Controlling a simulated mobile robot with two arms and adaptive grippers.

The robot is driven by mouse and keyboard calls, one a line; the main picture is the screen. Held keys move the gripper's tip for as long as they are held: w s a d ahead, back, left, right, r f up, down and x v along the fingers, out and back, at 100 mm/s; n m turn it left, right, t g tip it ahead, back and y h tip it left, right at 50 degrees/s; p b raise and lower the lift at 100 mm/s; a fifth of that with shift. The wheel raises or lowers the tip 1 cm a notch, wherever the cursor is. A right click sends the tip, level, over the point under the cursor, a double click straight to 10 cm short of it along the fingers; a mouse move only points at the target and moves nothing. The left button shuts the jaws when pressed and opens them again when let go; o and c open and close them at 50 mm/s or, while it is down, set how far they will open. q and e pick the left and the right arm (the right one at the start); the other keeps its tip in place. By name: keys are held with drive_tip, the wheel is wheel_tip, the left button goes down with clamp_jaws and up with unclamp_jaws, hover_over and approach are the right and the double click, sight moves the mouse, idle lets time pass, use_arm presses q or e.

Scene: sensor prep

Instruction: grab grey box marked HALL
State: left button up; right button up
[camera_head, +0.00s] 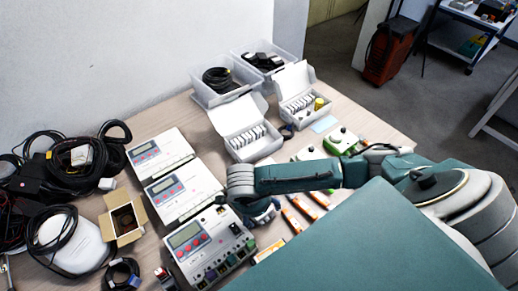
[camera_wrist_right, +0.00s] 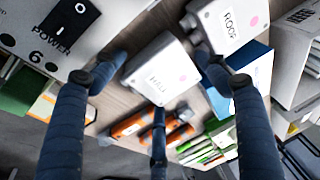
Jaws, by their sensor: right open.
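The grey box marked HALL (camera_wrist_right: 160,70) lies on the table in the right wrist view, its label facing up. My right gripper (camera_wrist_right: 159,84) is open, with its blue fingers spread around the outline of this box. I cannot tell whether they touch it. A similar grey box marked ROOF (camera_wrist_right: 228,22) lies beside it, to the upper right. In the head view my right gripper (camera_head: 260,212) hangs over the table beside the front instrument, and I cannot make out the HALL box, which the arm seems to hide. My left gripper is not in view.
A white instrument with a POWER switch (camera_wrist_right: 62,38) stands close to the left finger. Orange-and-white packs (camera_wrist_right: 140,122) lie below the HALL box. White cases (camera_head: 245,128), black cables (camera_head: 95,165) and an open carton (camera_head: 123,220) take up more of the table (camera_head: 165,122).

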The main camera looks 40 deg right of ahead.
drive_tip(key=c, duration=1.6)
drive_tip(key=shift+r, duration=0.1)
drive_tip(key=shift+c, duration=0.2)
